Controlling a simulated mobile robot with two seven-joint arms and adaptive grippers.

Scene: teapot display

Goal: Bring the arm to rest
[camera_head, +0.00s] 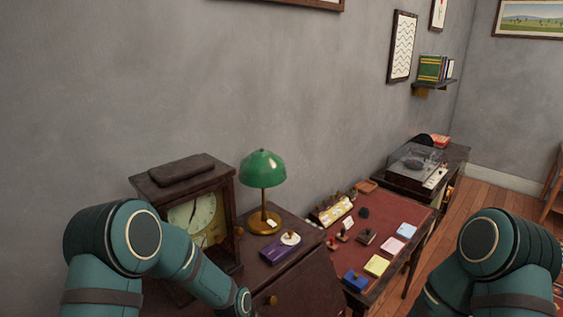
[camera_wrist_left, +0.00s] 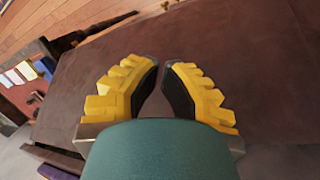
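My left gripper (camera_wrist_left: 161,67) shows in the left wrist view as two yellow ribbed fingers with dark inner pads. The fingers lean towards each other, close at the tips and wider apart at the base, with nothing between them. A plain brown wooden surface (camera_wrist_left: 250,50) lies behind them; I cannot tell the distance to it. In the head view my left arm (camera_head: 140,240) comes in at the lower left and bends down to the bottom edge, its gripper out of frame. My right arm (camera_head: 490,250) shows at the lower right; its gripper is out of view.
A clock (camera_head: 196,215) in a wooden case stands beside my left arm. A green lamp (camera_head: 263,168) and a purple box (camera_head: 280,249) stand on a wooden cabinet (camera_head: 300,285). A red-topped desk (camera_head: 400,212) holds cards and small items. A record player (camera_head: 417,166) stands farther back.

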